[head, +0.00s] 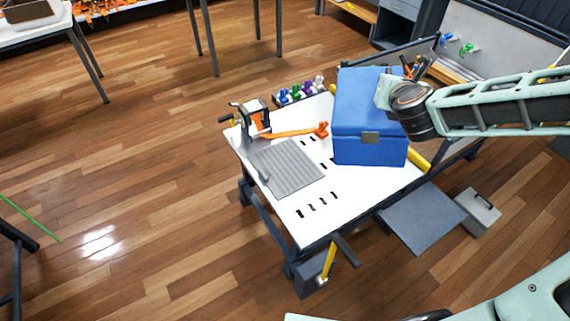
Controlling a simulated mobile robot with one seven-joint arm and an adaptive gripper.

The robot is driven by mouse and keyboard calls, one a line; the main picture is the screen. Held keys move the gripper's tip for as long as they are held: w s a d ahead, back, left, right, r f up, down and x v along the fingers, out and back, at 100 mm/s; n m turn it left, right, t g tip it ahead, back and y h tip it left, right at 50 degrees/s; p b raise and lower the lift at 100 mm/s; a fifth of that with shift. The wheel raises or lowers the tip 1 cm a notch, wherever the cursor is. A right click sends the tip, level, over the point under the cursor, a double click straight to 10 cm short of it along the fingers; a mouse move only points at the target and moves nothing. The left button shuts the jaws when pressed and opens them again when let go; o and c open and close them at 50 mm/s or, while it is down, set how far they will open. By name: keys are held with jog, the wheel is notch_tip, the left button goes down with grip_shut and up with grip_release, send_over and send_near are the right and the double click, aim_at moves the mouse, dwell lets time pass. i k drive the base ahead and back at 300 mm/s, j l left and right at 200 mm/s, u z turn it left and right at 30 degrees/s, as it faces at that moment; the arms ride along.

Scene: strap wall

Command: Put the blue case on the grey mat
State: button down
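The blue case (368,128) is a large lidded box with a grey latch on its front. It stands upright on the right part of the white workbench top (325,215). My gripper (384,92) reaches in from the right and is at the case's upper right side, overlapping it in view. Its fingers are not clearly visible, so contact and opening cannot be told. A plain darker grey sheet (422,218) lies low beside the bench at right, also bare.
A vise-like tool (254,115) stands at the bench's far left corner. Small coloured clamps (300,90) line the back edge. A grey metal box (478,211) stands right of the darker sheet.

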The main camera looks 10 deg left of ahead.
aim_at(294, 166)
jog(key=k+j+z, duration=0.1)
jog(key=j, duration=0.2)
jog(key=k+j+z, duration=0.15)
jog(key=j, duration=0.15)
jog(key=j+z, duration=0.1)
jog(key=j, duration=0.2)
jog(key=j+z, duration=0.15)
jog(key=j, duration=0.3)
jog(key=k+j+z, duration=0.2)
jog(key=j, duration=0.25)
jog(key=i+j+z, duration=0.1)
jog(key=j+z, duration=0.2)
jog(key=j, duration=0.65)
jog(key=i+j+z, duration=0.2)
jog(key=j, duration=0.25)
jog(key=i+j+z, duration=0.25)
jog(key=j, duration=0.15)
